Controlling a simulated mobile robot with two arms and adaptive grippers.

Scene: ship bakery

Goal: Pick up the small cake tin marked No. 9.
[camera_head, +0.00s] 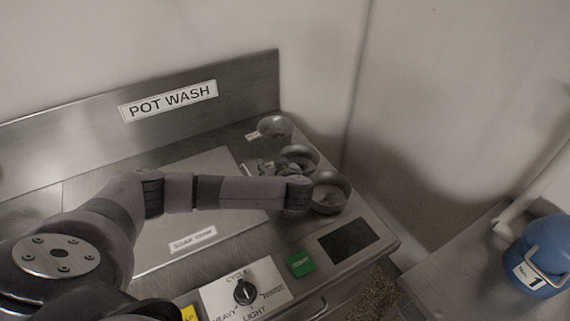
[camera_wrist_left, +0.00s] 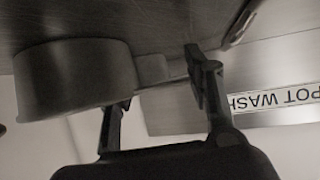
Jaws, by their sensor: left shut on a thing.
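Three small round grey metal tins stand in a row at the right end of the steel counter in the head view: a far tin (camera_head: 275,126), a middle tin (camera_head: 300,153) and a near tin (camera_head: 335,180). The far tin has a pale label tab at its left. I cannot read a No. 9 on any of them. My left gripper (camera_head: 263,168) is at the left side of the middle tin, partly hidden by my arm. In the left wrist view, a tin (camera_wrist_left: 75,78) has a short side tab (camera_wrist_left: 152,70) between the fingers of my left gripper (camera_wrist_left: 160,95). My right gripper is out of view.
A POT WASH panel (camera_head: 230,72) rises behind the counter. A control plate with a dial (camera_head: 244,291), a green button (camera_head: 300,263) and a dark panel (camera_head: 349,240) lie in front. A blue container (camera_head: 545,256) stands at the far right. Walls close in behind the tins.

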